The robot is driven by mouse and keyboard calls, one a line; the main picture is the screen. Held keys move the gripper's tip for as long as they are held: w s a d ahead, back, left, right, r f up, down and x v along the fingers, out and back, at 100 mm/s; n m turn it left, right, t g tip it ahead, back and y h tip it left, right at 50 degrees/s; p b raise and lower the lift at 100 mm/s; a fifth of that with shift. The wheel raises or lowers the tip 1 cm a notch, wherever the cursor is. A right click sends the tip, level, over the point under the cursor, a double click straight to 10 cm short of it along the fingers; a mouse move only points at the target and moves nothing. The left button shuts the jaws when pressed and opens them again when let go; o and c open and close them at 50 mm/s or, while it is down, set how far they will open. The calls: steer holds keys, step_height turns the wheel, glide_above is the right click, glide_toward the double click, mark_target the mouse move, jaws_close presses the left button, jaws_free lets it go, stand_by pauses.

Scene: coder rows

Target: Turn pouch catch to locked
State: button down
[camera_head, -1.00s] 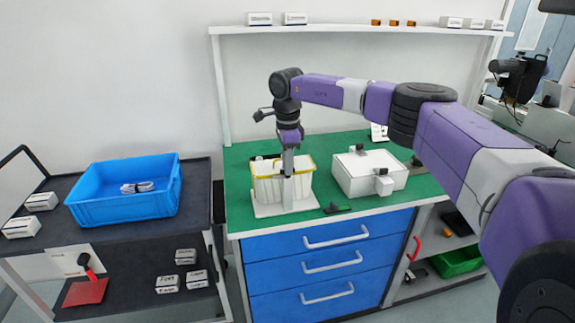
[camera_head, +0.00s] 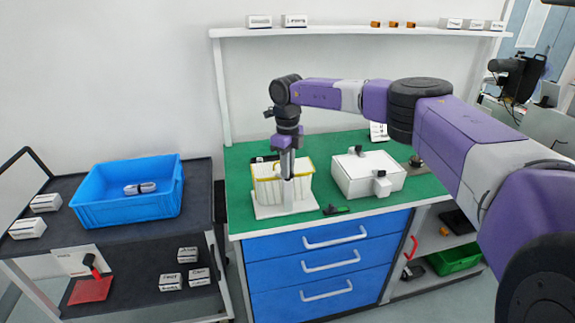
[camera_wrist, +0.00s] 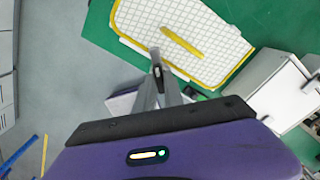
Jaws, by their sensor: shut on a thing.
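My gripper (camera_head: 287,174) points down at the front of the container. In the wrist view my gripper (camera_wrist: 157,66) is shut on a small dark and light piece at the container's near edge, apparently the pouch catch. The fingers hide most of that piece, so I cannot tell which way it is turned.
A white box (camera_head: 368,174) stands to the right of the container. A blue bin (camera_head: 125,205) sits on the cart at left. A shelf (camera_head: 350,29) runs above the bench.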

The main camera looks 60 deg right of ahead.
steer(key=m, duration=0.1)
steer(key=m+p, duration=0.1)
steer(key=m, duration=0.1)
steer(key=m+p, duration=0.1)
steer(key=shift+r+m, duration=0.25)
steer(key=shift+m, duration=0.05)
steer(key=m+p, duration=0.2)
steer(key=m, duration=0.2)
steer(key=shift+f, duration=0.1)
steer(key=shift+m, duration=0.3)
steer(key=c, duration=1.4)
jaws_free()
steer(key=shift+f, duration=0.1)
steer(key=shift+c, duration=0.2)
step_height(320, 180, up, 8)
steer(key=shift+f+b, duration=0.1)
steer(key=shift+b, duration=0.7)
